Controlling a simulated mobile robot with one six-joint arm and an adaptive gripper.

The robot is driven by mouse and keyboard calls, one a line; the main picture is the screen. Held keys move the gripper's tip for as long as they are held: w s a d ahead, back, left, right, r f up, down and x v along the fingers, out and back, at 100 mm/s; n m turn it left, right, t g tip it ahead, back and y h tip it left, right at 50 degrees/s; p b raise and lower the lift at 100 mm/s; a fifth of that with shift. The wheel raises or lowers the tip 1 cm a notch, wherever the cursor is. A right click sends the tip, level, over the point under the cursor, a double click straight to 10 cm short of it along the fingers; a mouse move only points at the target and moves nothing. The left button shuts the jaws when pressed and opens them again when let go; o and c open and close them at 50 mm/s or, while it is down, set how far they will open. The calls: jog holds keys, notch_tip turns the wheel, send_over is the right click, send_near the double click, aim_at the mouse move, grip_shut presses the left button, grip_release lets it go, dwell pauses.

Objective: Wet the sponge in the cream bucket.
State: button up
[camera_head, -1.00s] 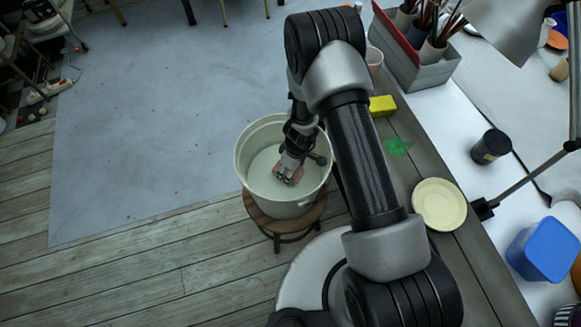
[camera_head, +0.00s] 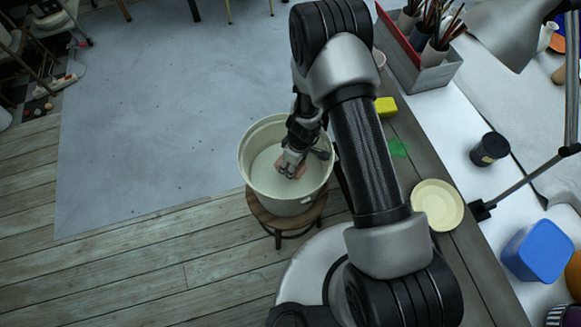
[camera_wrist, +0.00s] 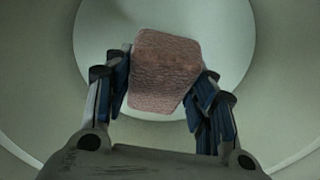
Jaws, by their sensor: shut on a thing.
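The cream bucket (camera_head: 248,150) stands on a small round wooden stool, with a pale inside. My gripper (camera_head: 291,168) reaches down inside the bucket's mouth. It is shut on the sponge (camera_wrist: 163,72), a pinkish-brown block held between the two fingers in the wrist view. In the head view only a little of the sponge (camera_head: 299,172) shows by the fingertips. Behind the sponge, the wrist view shows the bucket's pale round inside (camera_wrist: 225,35). I cannot tell whether the sponge touches water.
The wooden stool (camera_head: 272,221) is under the bucket. To the right, a worktable holds a yellow block (camera_head: 386,106), a cream plate (camera_head: 437,205), a dark jar (camera_head: 489,149), a blue tub (camera_head: 540,250) and a grey box of brushes (camera_head: 425,75).

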notch_tip(320, 180, up, 18)
jog(key=p, duration=1.2)
jog(key=shift+r+p, duration=0.15)
jog(key=shift+p, duration=0.15)
dwell(2.1)
notch_tip(320, 180, up, 4)
jog(key=shift+f+p, duration=0.1)
jog(key=shift+p, duration=1.05)
